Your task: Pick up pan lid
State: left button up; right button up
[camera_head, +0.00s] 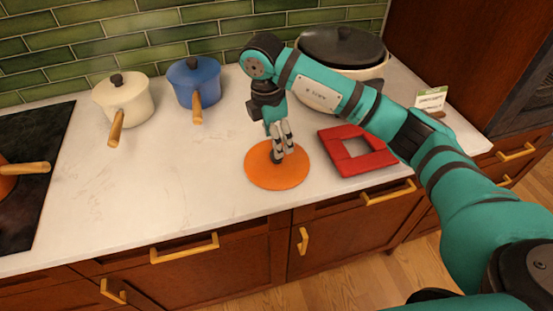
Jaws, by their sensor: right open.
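The pan lid (262,174) is a flat orange disc with a small dark knob in its middle. It lies on the white counter near the front edge. My right gripper (283,150) points down over the lid, with its fingers open at the knob. The fingers partly cover the knob, and I cannot tell whether they touch it. My left gripper is out of view.
A red square trivet (372,160) lies right of the lid. A cream pot (126,100), a blue pot (194,84) and a large dark-lidded pot (336,57) stand behind. An orange pan (13,176) sits on the black cooktop (42,150). Counter left of the lid is clear.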

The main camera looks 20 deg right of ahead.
aim_at(261, 166)
jog(key=shift+s+f, duration=0.1)
jog(key=shift+f, duration=0.3)
jog(key=f, duration=0.1)
jog(key=f+p, duration=0.1)
jog(key=f, duration=0.1)
jog(key=f+p, duration=0.1)
jog(key=shift+w+d+f, duration=0.2)
jog(key=shift+w+f, duration=0.05)
jog(key=shift+f, duration=0.3)
jog(key=shift+c, duration=0.4)
grip_shut()
